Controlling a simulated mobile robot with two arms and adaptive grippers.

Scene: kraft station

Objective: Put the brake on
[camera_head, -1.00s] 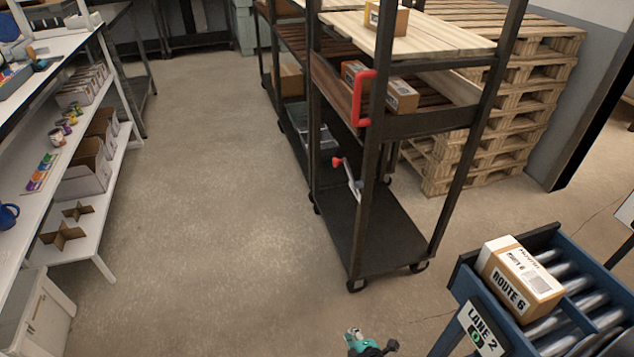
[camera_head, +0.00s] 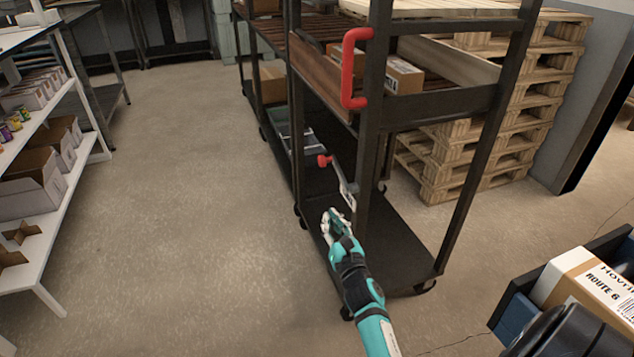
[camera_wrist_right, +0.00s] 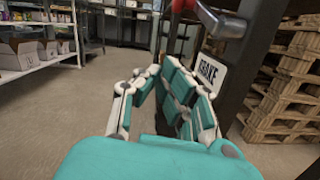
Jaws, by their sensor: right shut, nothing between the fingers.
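The dark metal cart (camera_head: 400,240) stands right of centre in the head view. Its brake lever (camera_head: 342,181) is a light metal bar with a red knob (camera_head: 324,161), on the cart's near left post. My right gripper (camera_head: 334,222), teal and white, is just below the lever in the picture. It is shut and empty, with no clear contact with the lever. My left gripper is not in view.
A red handle (camera_head: 351,68) is on the cart's upper post. Wooden pallets (camera_head: 500,130) are stacked behind. White shelving (camera_head: 50,185) lines the left. The floor between is clear.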

